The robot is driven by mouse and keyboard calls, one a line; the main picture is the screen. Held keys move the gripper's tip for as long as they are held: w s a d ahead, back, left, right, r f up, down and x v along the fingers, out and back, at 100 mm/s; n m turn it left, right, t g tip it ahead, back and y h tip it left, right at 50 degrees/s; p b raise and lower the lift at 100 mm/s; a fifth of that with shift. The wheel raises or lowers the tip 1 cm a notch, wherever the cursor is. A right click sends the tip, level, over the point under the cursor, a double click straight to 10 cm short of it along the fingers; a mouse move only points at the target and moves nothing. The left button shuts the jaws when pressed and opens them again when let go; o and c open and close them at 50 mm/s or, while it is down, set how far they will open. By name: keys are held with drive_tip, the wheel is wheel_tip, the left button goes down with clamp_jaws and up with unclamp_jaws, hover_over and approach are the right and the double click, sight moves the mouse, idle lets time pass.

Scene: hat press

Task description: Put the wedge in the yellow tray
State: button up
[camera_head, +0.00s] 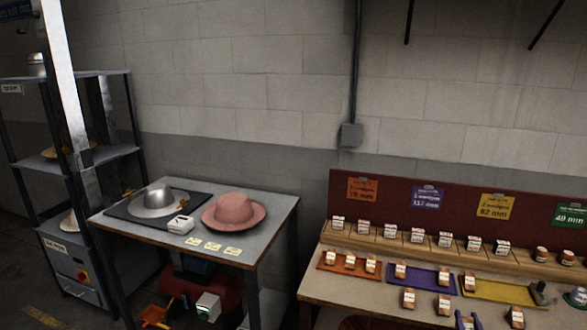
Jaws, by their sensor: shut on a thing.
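The yellow tray (505,292) lies on the right bench, at the right end of a row of three trays. One small brown wedge (469,282) with a white label stands at its left end. My gripper (538,293) appears as a small dark grey shape at the tray's right end, with a grey and teal part of my arm to its right. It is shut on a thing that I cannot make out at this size. More labelled wedges stand loose in front of the trays (408,298), (443,304), (516,317).
An orange tray (337,267) and a purple tray (423,283) hold labelled wedges. A wooden ledge (405,242) behind carries more blocks, below coloured cards. A dark pronged object (465,320) is at the bench front. A table (267,222) with hats stands left.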

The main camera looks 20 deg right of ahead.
drive_tip(key=w+a+r+n+t+y+b, duration=0.1)
drive_tip(key=w+a+r+n+y, duration=0.2)
drive_tip(key=w+a, duration=0.55)
drive_tip(key=w+a+r+n+t+y+b, duration=0.15)
drive_tip(key=w+a+y, duration=0.25)
drive_tip(key=w+a, duration=0.45)
drive_tip(key=w+a+r+n+t+y, duration=0.1)
drive_tip(key=w+a+r+n+y, duration=0.2)
drive_tip(key=w+a, duration=0.5)
drive_tip(key=w+a+n+g+y+b, duration=0.1)
drive_tip(key=w+a+n+g+y, duration=0.15)
drive_tip(key=a+y, duration=0.7)
drive_tip(key=s+a+n+g+y, duration=0.2)
drive_tip(key=a+n, duration=0.2)
drive_tip(key=a, duration=0.6)
drive_tip(key=s+a+n+g+y, duration=0.2)
drive_tip(key=a+n+g+y, duration=0.1)
drive_tip(key=a, duration=0.8)
drive_tip(key=shift+s+r+n+g+b, duration=0.2)
drive_tip(key=shift+r+n+g+b, duration=0.1)
drive_tip(key=shift+n+b, duration=0.15)
